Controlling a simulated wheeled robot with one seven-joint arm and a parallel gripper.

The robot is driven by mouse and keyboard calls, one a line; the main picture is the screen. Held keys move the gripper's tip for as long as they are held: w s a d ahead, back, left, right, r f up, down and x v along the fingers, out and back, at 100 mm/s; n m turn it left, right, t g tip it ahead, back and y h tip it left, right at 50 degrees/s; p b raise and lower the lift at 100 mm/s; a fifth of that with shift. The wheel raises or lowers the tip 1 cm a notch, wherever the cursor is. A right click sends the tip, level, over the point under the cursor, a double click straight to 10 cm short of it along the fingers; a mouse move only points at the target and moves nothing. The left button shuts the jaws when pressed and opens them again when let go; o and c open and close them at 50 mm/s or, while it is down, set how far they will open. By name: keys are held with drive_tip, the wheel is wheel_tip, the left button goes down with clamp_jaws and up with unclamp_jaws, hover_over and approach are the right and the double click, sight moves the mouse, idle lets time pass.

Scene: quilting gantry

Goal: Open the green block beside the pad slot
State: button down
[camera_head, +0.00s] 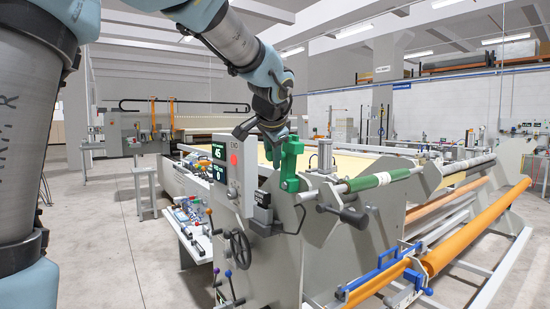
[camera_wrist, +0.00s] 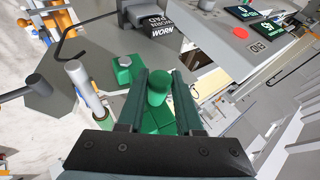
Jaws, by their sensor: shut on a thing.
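The green block stands at the near end of the machine, with its raised upper part (camera_head: 291,152) upright above a green base (camera_head: 290,185). In the wrist view a round green knob or bar end (camera_wrist: 158,88) sits between the two fingers of my gripper (camera_wrist: 164,78), and a smaller green piece (camera_wrist: 122,72) lies just beyond. My gripper (camera_head: 273,150) is shut on the upper part of the green block. The fingers hide part of it. The pad slot cannot be made out clearly.
A dark holder labelled WORN PAD (camera_head: 262,212) is just below the block; it also shows in the wrist view (camera_wrist: 150,14). A control panel with a red button (camera_head: 234,159) stands to the left. A roller with a green sleeve (camera_head: 369,182) runs to the right.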

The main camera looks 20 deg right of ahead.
drive_tip(key=shift+w+a+f, duration=0.1)
drive_tip(key=shift+w+a, duration=0.1)
idle(0.3)
drive_tip(key=c, duration=0.8)
unclamp_jaws()
drive_tip(key=shift+c, duration=0.2)
drive_tip(key=shift+o, duration=1.2)
drive_tip(key=shift+s, duration=0.15)
drive_tip(key=b+v, duration=0.2)
drive_tip(key=v, duration=0.8)
drive_tip(key=shift+s+r, duration=0.2)
drive_tip(key=shift+r, duration=0.15)
